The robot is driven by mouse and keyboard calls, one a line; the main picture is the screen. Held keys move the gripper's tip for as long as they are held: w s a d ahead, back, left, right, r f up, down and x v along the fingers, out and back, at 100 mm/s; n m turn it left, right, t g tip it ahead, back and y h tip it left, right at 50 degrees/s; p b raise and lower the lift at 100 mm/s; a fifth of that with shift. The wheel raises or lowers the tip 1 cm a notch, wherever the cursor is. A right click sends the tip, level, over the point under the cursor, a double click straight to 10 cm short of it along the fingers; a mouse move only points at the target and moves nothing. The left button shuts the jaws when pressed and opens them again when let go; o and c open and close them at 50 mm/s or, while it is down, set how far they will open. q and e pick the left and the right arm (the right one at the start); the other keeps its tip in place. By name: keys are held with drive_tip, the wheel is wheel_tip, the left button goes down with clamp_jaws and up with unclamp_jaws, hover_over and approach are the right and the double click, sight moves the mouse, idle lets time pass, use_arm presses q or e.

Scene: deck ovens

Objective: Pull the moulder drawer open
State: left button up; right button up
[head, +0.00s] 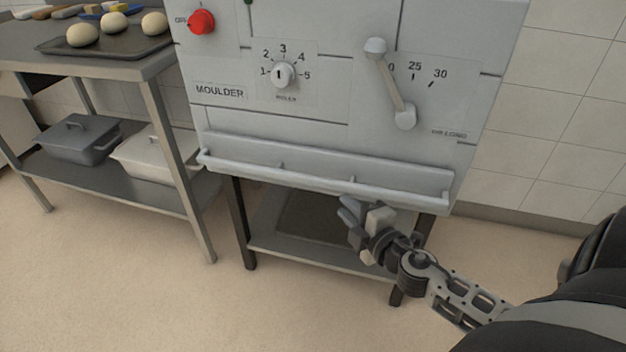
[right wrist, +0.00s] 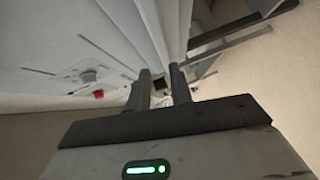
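The moulder drawer (head: 300,170) is a wide pale grey front low on the moulder, with a long bar handle (head: 410,197) along it. It looks shut. My right gripper (head: 360,211) is at the lower edge of the drawer, right of its middle, with its two fingers apart. In the right wrist view the fingers (right wrist: 160,85) also stand apart, with pale edges of the machine running down toward the gap. I cannot tell whether the fingers touch the handle. My left gripper is not in view.
Above the drawer are a roller dial (head: 283,75), a lever (head: 391,85) and a red knob (head: 201,22). A steel table at left bears a dough tray (head: 112,46), with lidded bins on its lower shelf. The floor in front is clear.

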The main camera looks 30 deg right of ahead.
sight(319, 182)
drive_tip(key=w, duration=0.4)
drive_tip(key=w+f, duration=0.1)
drive_tip(key=w, duration=0.3)
drive_tip(key=w+d+f, duration=0.1)
drive_tip(key=w, duration=0.4)
drive_tip(key=shift+c, duration=0.3)
clamp_jaws()
